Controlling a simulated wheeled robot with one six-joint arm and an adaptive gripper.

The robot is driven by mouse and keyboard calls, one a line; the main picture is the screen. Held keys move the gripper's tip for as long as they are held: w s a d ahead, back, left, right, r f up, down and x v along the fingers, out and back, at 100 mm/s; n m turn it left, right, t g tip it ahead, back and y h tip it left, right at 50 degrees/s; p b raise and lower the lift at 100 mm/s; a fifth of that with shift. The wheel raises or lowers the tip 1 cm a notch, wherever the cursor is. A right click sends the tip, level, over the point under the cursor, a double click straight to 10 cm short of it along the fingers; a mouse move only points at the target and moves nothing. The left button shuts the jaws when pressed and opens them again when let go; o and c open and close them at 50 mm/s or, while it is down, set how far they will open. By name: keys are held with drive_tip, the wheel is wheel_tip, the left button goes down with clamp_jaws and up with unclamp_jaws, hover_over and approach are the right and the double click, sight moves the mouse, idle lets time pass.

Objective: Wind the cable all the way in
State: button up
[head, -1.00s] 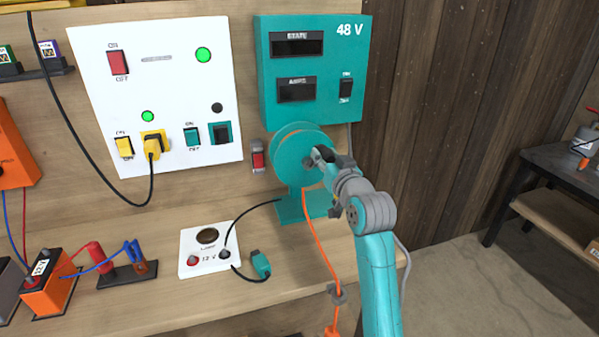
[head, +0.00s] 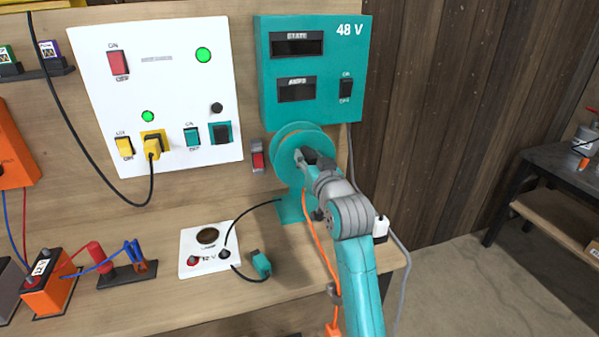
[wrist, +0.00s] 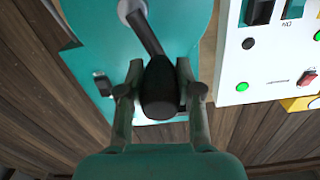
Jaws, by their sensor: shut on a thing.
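A teal cable reel (head: 300,136) stands on the bench in front of the back board. An orange cable (head: 318,240) runs down from it over the bench's front edge to an orange end (head: 333,329). My gripper (head: 312,160) is at the front of the reel, covering part of it. In the wrist view my gripper (wrist: 160,95) is shut on a dark crank knob (wrist: 159,85), with one finger on each side. A grey crank arm (wrist: 146,35) runs from the knob up to a round hub.
A teal 48 V box (head: 312,70) hangs above the reel. A white switch panel (head: 160,95) with lit green lamps is to the left. A white socket plate (head: 208,249) and a teal plug (head: 261,264) lie on the bench. A small red switch (head: 258,160) is beside the reel.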

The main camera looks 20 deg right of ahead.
drive_tip(key=shift+a+f, duration=0.15)
drive_tip(key=shift+a, duration=0.45)
drive_tip(key=shift+a+f, duration=0.15)
drive_tip(key=shift+a, duration=0.45)
drive_tip(key=a+f, duration=0.2)
drive_tip(key=f, duration=0.1)
drive_tip(key=shift+f, duration=0.3)
drive_tip(key=shift+d+f, duration=0.2)
drive_tip(key=shift+f, duration=1.85)
